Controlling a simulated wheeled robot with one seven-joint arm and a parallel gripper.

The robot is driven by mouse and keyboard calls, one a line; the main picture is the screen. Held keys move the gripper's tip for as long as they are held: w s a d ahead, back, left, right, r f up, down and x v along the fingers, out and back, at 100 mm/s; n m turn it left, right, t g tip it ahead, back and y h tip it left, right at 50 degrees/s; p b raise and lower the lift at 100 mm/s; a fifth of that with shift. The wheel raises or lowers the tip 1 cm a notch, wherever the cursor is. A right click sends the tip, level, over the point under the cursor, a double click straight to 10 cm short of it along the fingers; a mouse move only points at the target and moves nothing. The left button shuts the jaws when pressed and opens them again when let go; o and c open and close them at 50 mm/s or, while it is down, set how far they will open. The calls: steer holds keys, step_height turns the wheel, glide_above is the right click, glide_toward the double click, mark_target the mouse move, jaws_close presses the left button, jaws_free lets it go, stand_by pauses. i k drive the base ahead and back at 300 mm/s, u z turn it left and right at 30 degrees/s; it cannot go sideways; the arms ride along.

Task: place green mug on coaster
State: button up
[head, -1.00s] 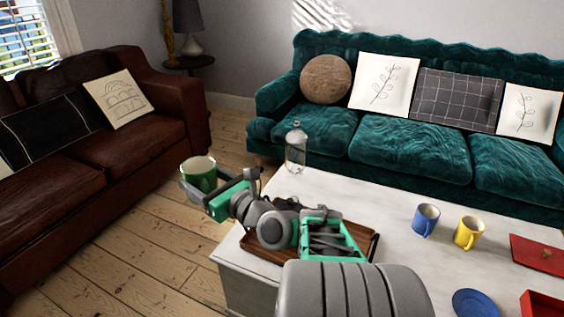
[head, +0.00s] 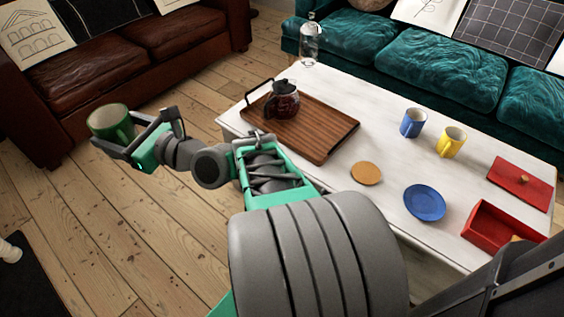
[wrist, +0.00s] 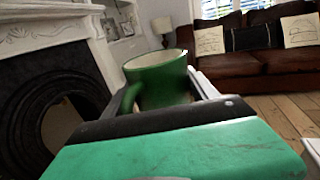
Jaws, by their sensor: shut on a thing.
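The green mug (head: 112,122) is held in my gripper (head: 128,140) over the floor, left of the white table. The mug is upright or nearly so, with a pale inside. In the wrist view the mug (wrist: 160,82) sits between the fingers, its handle towards the left, and my gripper (wrist: 160,110) is shut on it. The round tan coaster (head: 366,173) lies bare on the white table (head: 330,175), well to the right of my gripper, between a wooden tray and a blue plate.
The wooden tray (head: 315,128) bears a dark-bodied glass pot (head: 283,102). A glass bottle (head: 309,45), blue mug (head: 413,123), yellow mug (head: 451,142), blue plate (head: 424,203), red box (head: 500,230) and red lid (head: 521,182) stand on the table. A fireplace (wrist: 50,90) shows in the wrist view.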

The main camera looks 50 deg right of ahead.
mark_target(365, 175)
steer(key=k, duration=0.85)
steer(key=z, duration=0.15)
